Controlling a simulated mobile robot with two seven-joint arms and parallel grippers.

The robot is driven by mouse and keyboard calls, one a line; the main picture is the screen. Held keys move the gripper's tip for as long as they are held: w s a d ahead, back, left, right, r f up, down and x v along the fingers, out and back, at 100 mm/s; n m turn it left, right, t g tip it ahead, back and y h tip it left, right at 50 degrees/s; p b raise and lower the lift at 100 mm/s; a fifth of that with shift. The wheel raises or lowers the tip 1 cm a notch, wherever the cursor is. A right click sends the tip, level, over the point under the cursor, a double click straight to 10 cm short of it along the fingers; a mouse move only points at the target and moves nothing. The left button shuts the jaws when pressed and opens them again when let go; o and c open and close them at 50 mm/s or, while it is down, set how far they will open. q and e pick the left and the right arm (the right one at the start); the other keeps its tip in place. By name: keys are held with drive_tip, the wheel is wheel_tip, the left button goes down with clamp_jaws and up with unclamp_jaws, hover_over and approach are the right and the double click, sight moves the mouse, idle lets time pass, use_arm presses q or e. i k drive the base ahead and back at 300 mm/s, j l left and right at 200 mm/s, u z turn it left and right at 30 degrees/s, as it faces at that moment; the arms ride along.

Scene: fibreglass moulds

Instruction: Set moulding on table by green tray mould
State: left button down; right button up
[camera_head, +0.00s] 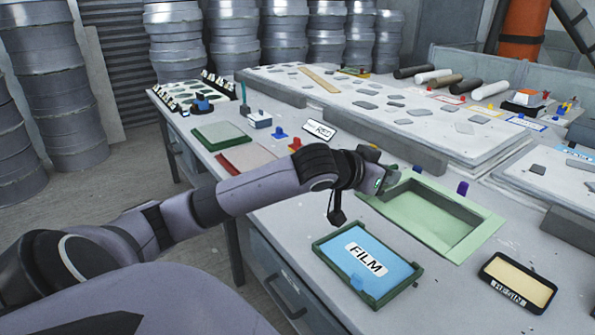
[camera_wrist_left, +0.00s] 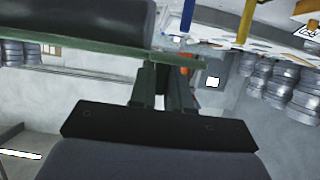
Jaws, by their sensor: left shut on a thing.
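A light green tray-shaped piece with a wide flat rim and a deep recess (camera_head: 482,222) is at the right of the table in the head view. My left gripper (camera_head: 384,181) is at its far left corner, partly hidden by my wrist. In the left wrist view the fingers (camera_wrist_left: 165,84) are shut on the edge of a green flat rim (camera_wrist_left: 95,53), with a dark block-like part (camera_wrist_left: 85,18) beside it. This looks like the same piece. I cannot tell whether it touches the table or which piece is the mould. My right gripper is not in view.
A dark green tray with a blue FILM sheet (camera_head: 385,262) lies in front, and a black-framed yellow tray (camera_head: 518,279) at the right. A green slab (camera_head: 221,135) and a red sheet (camera_head: 247,157) lie further left. A raised slab (camera_head: 400,112) with grey pieces stands behind.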

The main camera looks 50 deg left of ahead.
sight(311, 206)
drive_tip(key=j, duration=0.65)
drive_tip(key=i+j, duration=0.15)
drive_tip(key=j, duration=1.15)
drive_tip(key=i, duration=0.05)
